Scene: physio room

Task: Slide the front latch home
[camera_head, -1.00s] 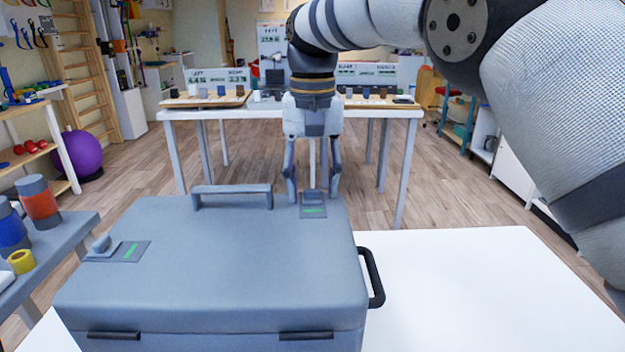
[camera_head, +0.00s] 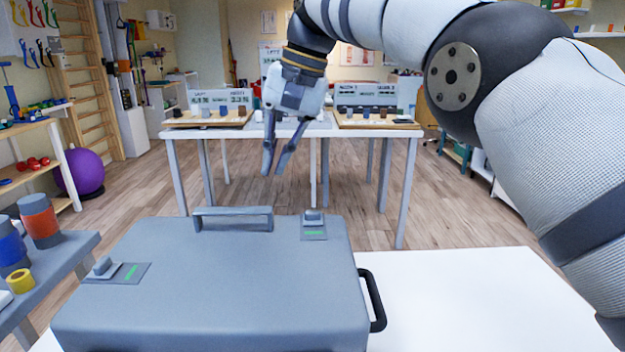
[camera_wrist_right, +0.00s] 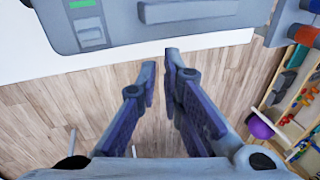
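A grey-blue case (camera_head: 215,285) lies on a white table. One grey latch (camera_head: 313,218) sits on a dark plate with a green stripe at the case's far edge, right of the raised handle (camera_head: 233,217). A second latch (camera_head: 103,266) sits on a similar plate at the left edge, also with a green stripe. My right gripper (camera_head: 272,174) is in the air beyond the far edge, above and left of the far latch, tilted and empty. In the wrist view my right gripper (camera_wrist_right: 161,64) shows a narrow gap between its fingertips. My left gripper is out of view.
A black side handle (camera_head: 372,300) sticks out right of the case. The white table (camera_head: 470,300) is bare to the right. A grey side table (camera_head: 70,262) with coloured cylinders stands left. A table with trays (camera_head: 290,130) stands behind, across open floor.

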